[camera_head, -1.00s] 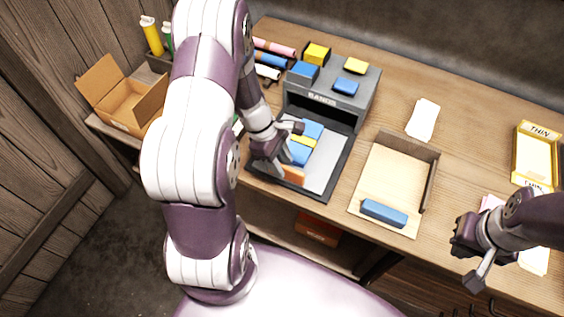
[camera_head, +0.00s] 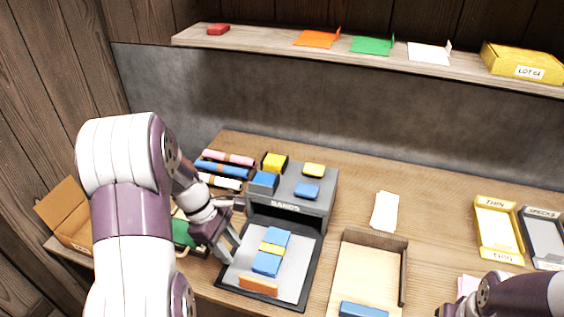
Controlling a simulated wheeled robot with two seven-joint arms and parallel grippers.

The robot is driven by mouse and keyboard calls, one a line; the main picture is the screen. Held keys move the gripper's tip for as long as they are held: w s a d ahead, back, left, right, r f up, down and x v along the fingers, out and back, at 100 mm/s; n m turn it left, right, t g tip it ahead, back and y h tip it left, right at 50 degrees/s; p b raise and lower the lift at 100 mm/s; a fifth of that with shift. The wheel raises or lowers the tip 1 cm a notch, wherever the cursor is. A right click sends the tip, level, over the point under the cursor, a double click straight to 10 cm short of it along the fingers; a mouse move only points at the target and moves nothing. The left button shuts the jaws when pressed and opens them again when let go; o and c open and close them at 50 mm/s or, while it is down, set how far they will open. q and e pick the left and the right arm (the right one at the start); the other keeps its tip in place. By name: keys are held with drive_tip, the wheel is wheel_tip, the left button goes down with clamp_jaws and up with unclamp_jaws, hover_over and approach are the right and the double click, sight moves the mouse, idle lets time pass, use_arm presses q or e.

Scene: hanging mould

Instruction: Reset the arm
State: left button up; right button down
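My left arm comes in from the left, and its gripper (camera_head: 236,230) is open and empty at the left edge of the grey tray (camera_head: 232,275) in front of the box marked BANDS (camera_head: 290,207). In that tray lie a blue block (camera_head: 267,264) with a yellow band (camera_head: 272,249) across it and an orange block (camera_head: 258,284). The gripper is apart from these blocks. My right arm (camera_head: 515,295) shows at the bottom right. Its gripper (camera_head: 450,310) is mostly cut off by the picture's lower edge, so its fingers are hidden.
Blue and yellow blocks sit on the BANDS box. A wooden tray (camera_head: 404,270) with a blue block (camera_head: 362,310) stands to its right. Yellow THIN (camera_head: 480,206) and grey SPECKS trays (camera_head: 528,228) are far right. A cardboard box (camera_head: 62,205) is left. A shelf (camera_head: 270,38) runs above.

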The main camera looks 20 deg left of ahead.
use_arm(q)
drive_tip(key=s+d+r+m+y, duration=0.1)
drive_tip(key=s+d+m+y, duration=0.1)
drive_tip(key=d+m, duration=0.3)
drive_tip(key=s+d+r+m+t+y, duration=0.1)
drive_tip(key=s+d+m, duration=0.3)
drive_tip(key=m, duration=0.9)
drive_tip(key=shift+d+m+y, duration=0.4)
drive_tip(key=shift+d+y, duration=0.25)
drive_tip(key=shift+y, duration=0.15)
drive_tip(key=shift+s+d+r, duration=0.1)
drive_tip(key=shift+s, duration=0.1)
